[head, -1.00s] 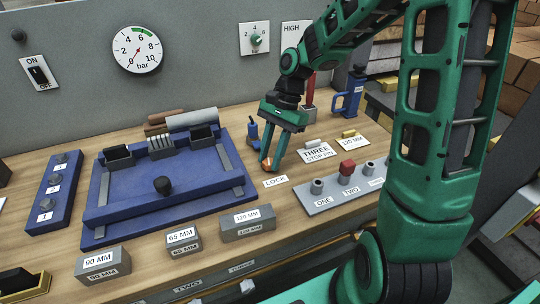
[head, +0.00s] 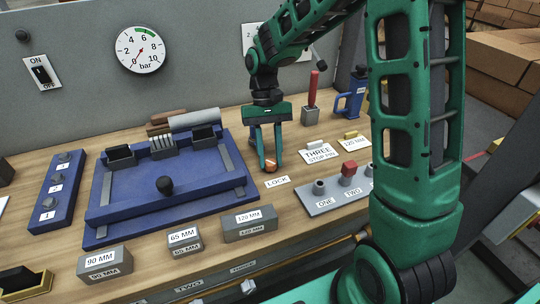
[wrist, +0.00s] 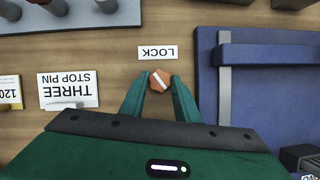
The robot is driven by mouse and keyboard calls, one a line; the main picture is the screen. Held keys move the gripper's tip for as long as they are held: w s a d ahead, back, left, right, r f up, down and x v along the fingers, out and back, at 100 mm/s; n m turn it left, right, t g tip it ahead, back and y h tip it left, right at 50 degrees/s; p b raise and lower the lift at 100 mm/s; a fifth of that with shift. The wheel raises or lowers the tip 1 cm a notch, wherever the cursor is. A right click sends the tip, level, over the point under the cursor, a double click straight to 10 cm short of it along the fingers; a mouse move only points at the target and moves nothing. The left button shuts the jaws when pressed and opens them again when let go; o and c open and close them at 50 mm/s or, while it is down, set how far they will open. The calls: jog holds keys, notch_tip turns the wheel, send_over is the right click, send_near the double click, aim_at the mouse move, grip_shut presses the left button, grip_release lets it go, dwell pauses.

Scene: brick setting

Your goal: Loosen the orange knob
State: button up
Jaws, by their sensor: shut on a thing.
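The orange knob (head: 270,165) stands on the wooden bench behind the LOCK label (head: 277,182), right beside the blue fixture. It has a pale stripe across its top, which shows slanted in the wrist view (wrist: 159,81). My gripper (head: 268,163) points down over the knob, one green finger on each side. In the wrist view my gripper's fingertips (wrist: 158,84) close on the knob from left and right. The knob's lower part is hidden.
The blue fixture (head: 110,217) with a black knob lies left. The THREE STOP PIN label (head: 319,153) and a grey block of posts (head: 325,205) are to the right. Grey 90, 65 and 120 MM blocks (head: 250,224) sit along the front edge.

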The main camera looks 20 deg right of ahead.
jog(key=n, duration=0.1)
jog(key=n+h, duration=0.1)
jog(key=n, duration=0.2)
jog(key=shift+w+a+r+n+h, duration=0.1)
jog(key=shift+w+a+n+h, duration=0.1)
jog(key=shift+a+n+h, duration=0.15)
jog(key=n+h, duration=0.1)
jog(key=n, duration=0.1)
jog(key=n+t+h, duration=0.1)
jog(key=n, duration=0.2)
jog(key=shift+s, duration=0.1)
jog(key=shift+n, duration=0.35)
jog(key=o, duration=1)
jog(key=shift+s, duration=0.1)
jog(key=shift+o, duration=0.2)
jog(key=v, duration=1)
jog(key=shift+r, duration=0.25)
